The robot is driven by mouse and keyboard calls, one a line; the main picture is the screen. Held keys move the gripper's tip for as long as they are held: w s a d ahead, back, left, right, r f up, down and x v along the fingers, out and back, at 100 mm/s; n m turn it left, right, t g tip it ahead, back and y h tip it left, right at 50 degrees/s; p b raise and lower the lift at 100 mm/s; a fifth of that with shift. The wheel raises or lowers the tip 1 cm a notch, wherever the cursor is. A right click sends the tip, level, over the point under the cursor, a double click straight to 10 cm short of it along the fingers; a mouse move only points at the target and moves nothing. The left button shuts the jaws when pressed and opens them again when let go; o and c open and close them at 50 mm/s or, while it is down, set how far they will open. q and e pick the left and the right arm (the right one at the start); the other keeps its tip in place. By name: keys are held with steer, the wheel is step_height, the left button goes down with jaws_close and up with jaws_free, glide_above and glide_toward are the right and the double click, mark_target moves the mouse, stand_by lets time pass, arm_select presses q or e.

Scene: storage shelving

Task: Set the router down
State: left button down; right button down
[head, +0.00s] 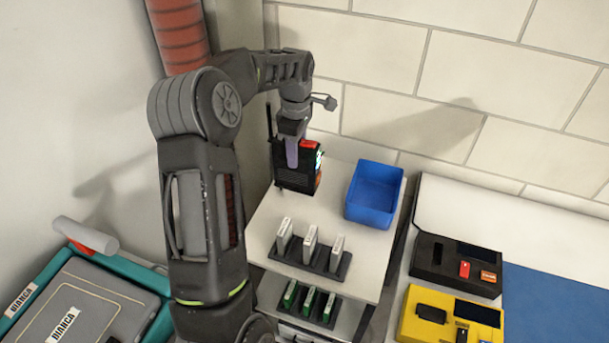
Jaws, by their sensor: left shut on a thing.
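The router (291,180) is a small black box with a red patch on top, small coloured marks on its right side and a thin dark antenna. It is upright at the back left of the white shelf top (265,226). My left gripper (292,152) points down and is shut on the router from above. I cannot tell whether the router's underside touches the shelf top. The gripper hides part of the router's upper face. My right gripper is not in view.
An empty blue bin (374,194) stands right of the router. A dark rack (318,261) with three white upright modules is in front, and a rack (310,301) with green-edged modules sits below. Black (455,263) and yellow (450,317) cases lie at right, a teal-edged case (78,305) at left.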

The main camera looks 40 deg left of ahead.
arm_select(q)
steer(key=shift+f, duration=1)
steer(key=shift+f+p, duration=0.45)
steer(key=shift+f, duration=1.4)
steer(key=shift+f, duration=0.2)
steer(key=c, duration=0.8)
jaws_free()
steer(key=shift+c, duration=0.2)
steer(key=shift+r, duration=0.1)
step_height(320, 180, up, 12)
steer(key=shift+r+b, duration=0.1)
steer(key=shift+b, duration=0.65)
